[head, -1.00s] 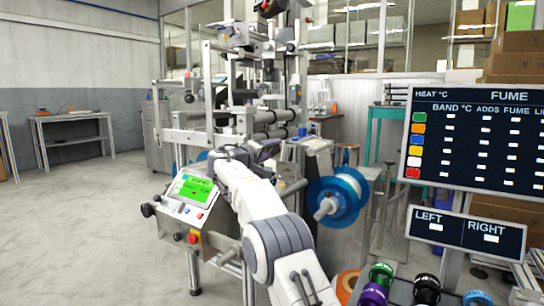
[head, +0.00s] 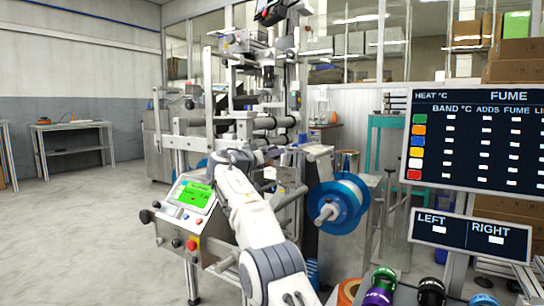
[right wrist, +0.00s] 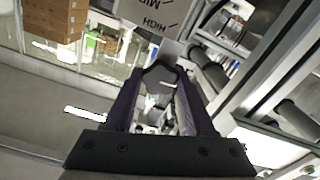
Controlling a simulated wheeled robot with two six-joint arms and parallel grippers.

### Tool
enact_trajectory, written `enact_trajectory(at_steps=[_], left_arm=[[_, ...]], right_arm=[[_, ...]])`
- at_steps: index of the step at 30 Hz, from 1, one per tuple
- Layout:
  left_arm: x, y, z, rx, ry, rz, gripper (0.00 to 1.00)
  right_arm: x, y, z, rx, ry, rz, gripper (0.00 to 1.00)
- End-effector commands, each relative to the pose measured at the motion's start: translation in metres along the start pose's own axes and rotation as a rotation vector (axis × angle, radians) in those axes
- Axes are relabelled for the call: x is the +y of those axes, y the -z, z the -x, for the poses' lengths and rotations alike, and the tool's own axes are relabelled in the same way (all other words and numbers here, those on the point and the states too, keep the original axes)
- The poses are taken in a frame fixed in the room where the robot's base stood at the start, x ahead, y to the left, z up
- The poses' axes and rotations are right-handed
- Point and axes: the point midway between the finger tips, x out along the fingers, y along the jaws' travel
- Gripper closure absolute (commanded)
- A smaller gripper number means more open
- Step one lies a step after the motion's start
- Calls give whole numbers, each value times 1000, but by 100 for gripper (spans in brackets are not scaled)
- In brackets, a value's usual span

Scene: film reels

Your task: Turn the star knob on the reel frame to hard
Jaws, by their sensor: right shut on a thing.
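The reel frame (head: 205,250) stands in the middle of the head view, with a lit green screen (head: 194,194) on its sloped panel. My right arm reaches up to it, and my right gripper (head: 270,156) is at its middle, where the knob is too small to make out. In the right wrist view, my gripper's purple-lined fingers (right wrist: 160,82) are shut on the dark star knob (right wrist: 160,71). My left gripper is out of view.
A blue-flanged reel (head: 338,204) sits on the frame right of my arm. Grey rollers and rails are close to the gripper. A dark FUME board (head: 478,140) and a LEFT/RIGHT sign (head: 468,235) stand at right. Floor at left is open.

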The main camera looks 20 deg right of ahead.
Motion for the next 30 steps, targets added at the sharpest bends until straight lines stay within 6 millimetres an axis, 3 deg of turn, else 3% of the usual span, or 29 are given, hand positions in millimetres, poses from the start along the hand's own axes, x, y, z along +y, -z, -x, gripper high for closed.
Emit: enact_trajectory(at_steps=[18, 19, 21, 30], left_arm=[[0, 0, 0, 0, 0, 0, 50], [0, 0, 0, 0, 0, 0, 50], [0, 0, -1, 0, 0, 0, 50], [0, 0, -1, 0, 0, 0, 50]], right_arm=[[-4, 0, 2, 3, 10, -45, 100], [-4, 0, 2, 3, 10, -45, 42], [-4, 0, 2, 3, 9, -45, 15], [-1, 0, 0, 1, 2, -44, 15]])
